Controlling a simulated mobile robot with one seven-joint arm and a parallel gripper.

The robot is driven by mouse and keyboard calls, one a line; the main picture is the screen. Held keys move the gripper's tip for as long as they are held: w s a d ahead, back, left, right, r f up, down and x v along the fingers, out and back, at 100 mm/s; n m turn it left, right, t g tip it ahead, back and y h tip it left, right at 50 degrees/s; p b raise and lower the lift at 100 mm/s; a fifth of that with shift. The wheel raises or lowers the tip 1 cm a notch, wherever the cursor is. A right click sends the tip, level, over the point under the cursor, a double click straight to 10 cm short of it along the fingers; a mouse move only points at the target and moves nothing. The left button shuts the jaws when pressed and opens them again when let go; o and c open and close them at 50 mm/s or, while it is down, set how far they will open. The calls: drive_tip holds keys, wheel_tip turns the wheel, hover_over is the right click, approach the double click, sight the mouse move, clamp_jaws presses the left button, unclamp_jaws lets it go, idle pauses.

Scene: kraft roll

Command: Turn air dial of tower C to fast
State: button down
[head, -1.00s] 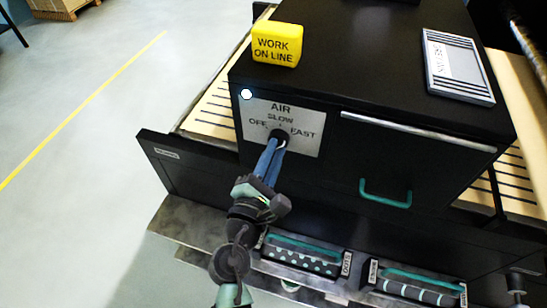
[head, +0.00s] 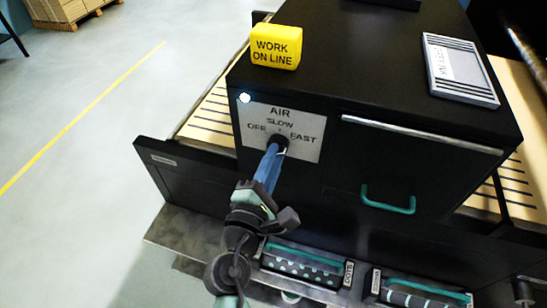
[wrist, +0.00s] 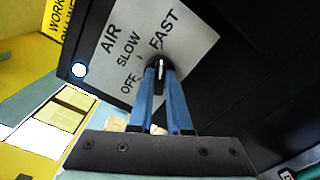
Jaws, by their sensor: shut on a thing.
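The black air dial (head: 279,142) sits on a pale plate (head: 308,148) marked AIR, OFF, SLOW and FAST, on the front of the black cabinet. My gripper (head: 275,150) reaches up to it from below, its blue fingers closed on the dial. In the wrist view the two fingertips (wrist: 160,72) stand on either side of the dial (wrist: 156,61), which shows a white line between them. That line runs roughly up and down the picture, with FAST above it. The fingers hide part of the dial, so I cannot tell its exact setting.
A yellow WORK ON LINE block (head: 276,47) and a grey striped panel (head: 459,68) lie on the cabinet top. A teal handle (head: 388,204) sticks out right of the dial. Patterned bins (head: 303,268) line the lower ledge. The floor at left is open.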

drive_tip(key=c, duration=0.9)
unclamp_jaws()
drive_tip(key=shift+o, duration=0.2)
drive_tip(key=shift+s, duration=0.1)
drive_tip(key=b+v, duration=0.3)
drive_tip(key=v, duration=0.9)
drive_tip(key=shift+s+b, duration=0.35)
drive_tip(key=shift+a, duration=0.15)
